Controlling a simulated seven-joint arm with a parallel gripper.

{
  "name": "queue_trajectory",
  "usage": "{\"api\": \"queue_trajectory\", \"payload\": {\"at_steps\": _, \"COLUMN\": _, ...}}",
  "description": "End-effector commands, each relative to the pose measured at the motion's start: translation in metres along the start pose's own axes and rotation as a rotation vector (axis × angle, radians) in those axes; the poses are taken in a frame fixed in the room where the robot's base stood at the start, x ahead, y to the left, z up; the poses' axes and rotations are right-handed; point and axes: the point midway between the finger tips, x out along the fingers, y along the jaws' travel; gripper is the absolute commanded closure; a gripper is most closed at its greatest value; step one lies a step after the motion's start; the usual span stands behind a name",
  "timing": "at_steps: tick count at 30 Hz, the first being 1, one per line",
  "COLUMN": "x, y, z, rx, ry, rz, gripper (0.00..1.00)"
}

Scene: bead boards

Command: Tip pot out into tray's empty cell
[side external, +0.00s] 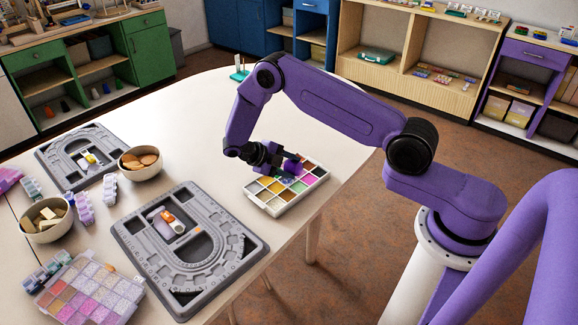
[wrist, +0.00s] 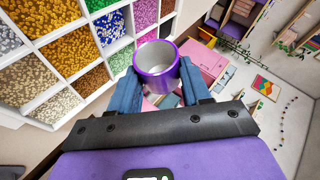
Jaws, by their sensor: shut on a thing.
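My gripper (side external: 280,161) is over the far side of the bead tray (side external: 262,207). In the wrist view its two blue-grey fingers (wrist: 159,94) are shut on a shiny purple pot (wrist: 156,82), one on each side. The pot's mouth faces the wrist camera and its inside looks pale grey, with no beads that I can make out. The tray is white, with cells of gold, brown, blue, green, pink and other beads; it also shows in the wrist view (wrist: 30,122). My gripper hides part of the tray in the side view, and I cannot tell which cell is empty.
A grey bead board (side external: 135,250) lies left of the tray, with another (side external: 60,170) farther back. Bowls (side external: 141,176) and (side external: 45,232), purple blocks and a pink bead box (side external: 85,295) stand at the left. The table's edge runs close to the tray's right side.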

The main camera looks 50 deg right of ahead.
Motion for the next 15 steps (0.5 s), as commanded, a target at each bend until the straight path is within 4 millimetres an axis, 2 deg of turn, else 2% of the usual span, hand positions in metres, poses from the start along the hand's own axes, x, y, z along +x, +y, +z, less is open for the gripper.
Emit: {"api": "queue_trajectory", "payload": {"at_steps": 15, "x": 0.0009, "y": 0.0002, "z": -0.0036, "rx": 0.049, "ry": -0.049, "rz": 0.028, "gripper": 0.82}}
